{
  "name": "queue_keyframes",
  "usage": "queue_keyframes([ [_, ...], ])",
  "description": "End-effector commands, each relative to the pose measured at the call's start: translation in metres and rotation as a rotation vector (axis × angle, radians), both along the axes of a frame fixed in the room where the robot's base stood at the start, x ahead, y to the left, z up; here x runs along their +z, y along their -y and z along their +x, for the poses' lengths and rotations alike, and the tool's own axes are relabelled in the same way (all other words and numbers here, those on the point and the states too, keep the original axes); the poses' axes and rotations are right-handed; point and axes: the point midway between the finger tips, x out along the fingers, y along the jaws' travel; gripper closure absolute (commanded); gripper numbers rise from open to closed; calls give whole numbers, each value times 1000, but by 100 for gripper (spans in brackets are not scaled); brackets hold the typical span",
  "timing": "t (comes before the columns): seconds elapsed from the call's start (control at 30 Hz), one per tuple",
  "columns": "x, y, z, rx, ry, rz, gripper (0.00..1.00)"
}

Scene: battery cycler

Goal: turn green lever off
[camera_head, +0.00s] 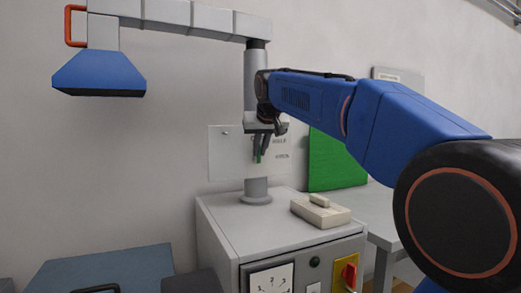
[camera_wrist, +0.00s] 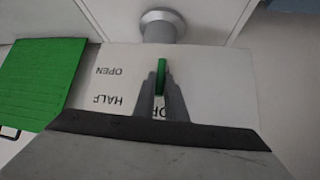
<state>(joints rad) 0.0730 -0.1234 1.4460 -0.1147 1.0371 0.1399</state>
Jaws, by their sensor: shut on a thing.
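The green lever (camera_wrist: 161,76) sits between the two grey fingers of my gripper (camera_wrist: 161,92) in the wrist view. My gripper is shut on it. In the head view my gripper (camera_head: 261,148) is in front of the white label panel (camera_head: 225,160), with a bit of green showing at its fingertips. The panel also fills the middle of the wrist view (camera_wrist: 220,90). It carries the words OPEN (camera_wrist: 109,71) and HALF (camera_wrist: 106,101), upside down there. A third word is partly hidden by the fingers.
A grey duct stub (camera_head: 257,190) rises from a cabinet (camera_head: 225,222) below my gripper. A beige box (camera_head: 320,212) lies on the cabinet top. A green panel (camera_head: 334,160) stands at right. A blue hood (camera_head: 98,74) hangs at upper left. A red switch (camera_head: 349,275) is on the cabinet front.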

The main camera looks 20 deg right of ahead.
Motion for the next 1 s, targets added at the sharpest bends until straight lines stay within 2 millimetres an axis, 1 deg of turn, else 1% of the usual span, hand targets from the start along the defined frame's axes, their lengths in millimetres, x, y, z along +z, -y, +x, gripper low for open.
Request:
queue_keyframes([
  [0.03, -2, 0, 0, 1, -5, -3, 100],
  [0.37, -3, 0, 0, 1, -7, -2, 100],
  [0.4, -3, 0, 0, 1, -7, -2, 79],
  [0.43, -3, 0, 0, 1, -7, -2, 72],
  [0.47, -3, 0, 0, 1, -6, -2, 71],
  [0.8, 1, -1, -2, 0, -3, -2, 71],
  [0.87, 4, -1, -5, 0, -3, -2, 71],
  [1.0, 18, -4, -18, 1, 1, -2, 71],
])
